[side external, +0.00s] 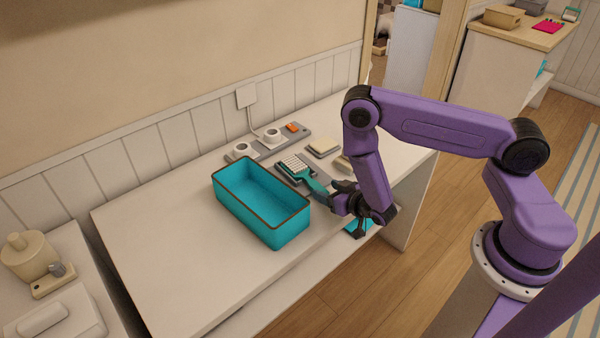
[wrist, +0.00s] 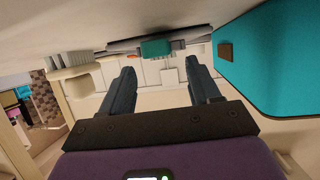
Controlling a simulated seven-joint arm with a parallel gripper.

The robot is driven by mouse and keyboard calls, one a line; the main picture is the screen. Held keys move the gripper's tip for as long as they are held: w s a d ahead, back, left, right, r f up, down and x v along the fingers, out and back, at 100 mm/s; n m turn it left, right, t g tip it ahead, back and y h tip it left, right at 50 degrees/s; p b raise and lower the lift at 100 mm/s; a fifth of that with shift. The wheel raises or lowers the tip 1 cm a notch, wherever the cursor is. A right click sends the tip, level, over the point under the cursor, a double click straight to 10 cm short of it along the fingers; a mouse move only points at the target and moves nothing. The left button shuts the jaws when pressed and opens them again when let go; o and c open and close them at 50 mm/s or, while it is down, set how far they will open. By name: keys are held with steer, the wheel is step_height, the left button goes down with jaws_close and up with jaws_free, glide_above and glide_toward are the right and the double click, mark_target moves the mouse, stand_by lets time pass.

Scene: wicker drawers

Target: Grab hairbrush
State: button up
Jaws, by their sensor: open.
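The hairbrush (side external: 294,164) lies on the white desk beside the teal bin, with pale bristles facing up and a teal handle pointing toward my gripper. My gripper (side external: 333,199) is low over the desk near its front edge, at the handle end. In the wrist view, the open fingers (wrist: 160,68) are spread with nothing held. The teal handle end (wrist: 155,47) shows between the fingertip lines, apparently just beyond them. How far the handle reaches between the fingers is hard to tell.
The open teal bin (side external: 258,226) stands close left of my gripper; its wall (wrist: 270,60) fills the right of the wrist view. Behind the brush are a grey tray with a white cup (side external: 272,135) and a beige block (side external: 323,147). The desk's left part is clear.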

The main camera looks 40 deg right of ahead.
mark_target(319, 188)
steer(key=shift+x, duration=2.1)
steer(key=shift+s+f, duration=0.15)
steer(key=shift+f, duration=0.15)
steer(key=c, duration=1.1)
steer(key=shift+r, duration=0.15)
